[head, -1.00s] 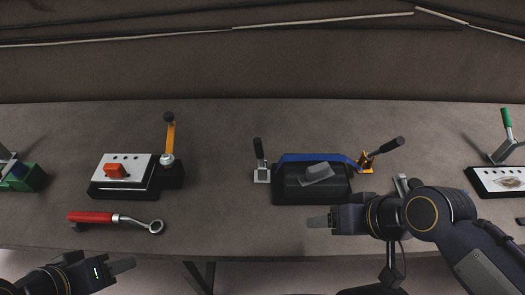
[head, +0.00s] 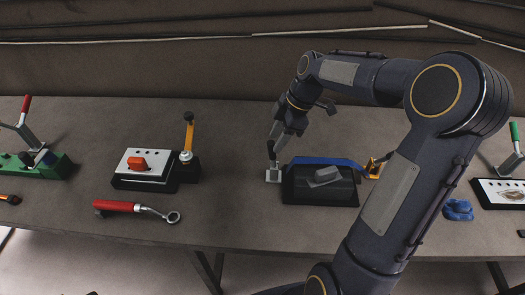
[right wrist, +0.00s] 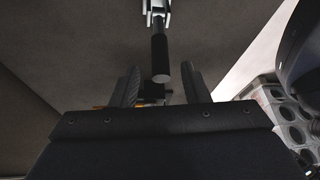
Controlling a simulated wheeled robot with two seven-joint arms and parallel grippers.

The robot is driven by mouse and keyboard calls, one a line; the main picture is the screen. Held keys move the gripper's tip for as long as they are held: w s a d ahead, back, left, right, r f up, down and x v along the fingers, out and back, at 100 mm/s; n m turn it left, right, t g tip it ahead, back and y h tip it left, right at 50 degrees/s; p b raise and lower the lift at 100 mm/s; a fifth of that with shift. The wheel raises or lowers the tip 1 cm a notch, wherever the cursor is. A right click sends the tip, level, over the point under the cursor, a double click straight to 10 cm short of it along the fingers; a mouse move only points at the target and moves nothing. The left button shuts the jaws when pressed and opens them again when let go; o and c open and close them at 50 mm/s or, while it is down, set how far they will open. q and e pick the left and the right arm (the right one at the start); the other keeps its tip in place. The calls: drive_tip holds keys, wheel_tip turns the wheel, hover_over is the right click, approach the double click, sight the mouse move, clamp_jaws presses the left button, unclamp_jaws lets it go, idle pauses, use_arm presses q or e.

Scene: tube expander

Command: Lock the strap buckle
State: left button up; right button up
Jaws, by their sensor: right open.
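The strap buckle fixture is a dark base (head: 302,188) with a blue strap (head: 320,161) along its back edge and a grey block (head: 324,176) on top. A pale bracket with a black-handled lever (head: 271,152) stands at its left end. An orange buckle (head: 374,170) is at its right end, partly hidden by my right arm. My right gripper (head: 277,138) is open at the left lever. In the right wrist view, the black lever handle (right wrist: 160,55) shows between and beyond the open fingers (right wrist: 164,86), and I cannot tell whether they touch it. My left gripper is out of view.
Left of the fixture are a white-topped box (head: 146,162) with a red knob, an orange lever (head: 188,135) and a red-handled wrench (head: 115,206). A green device (head: 45,166) is at far left. A blue lump (head: 458,210) and a white plate (head: 500,191) are at right.

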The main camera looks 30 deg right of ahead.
sight(269, 152)
drive_tip(key=x, duration=0.6)
drive_tip(key=shift+f+p, duration=0.15)
drive_tip(key=shift+p, duration=0.15)
drive_tip(key=shift+c, duration=0.2)
clamp_jaws()
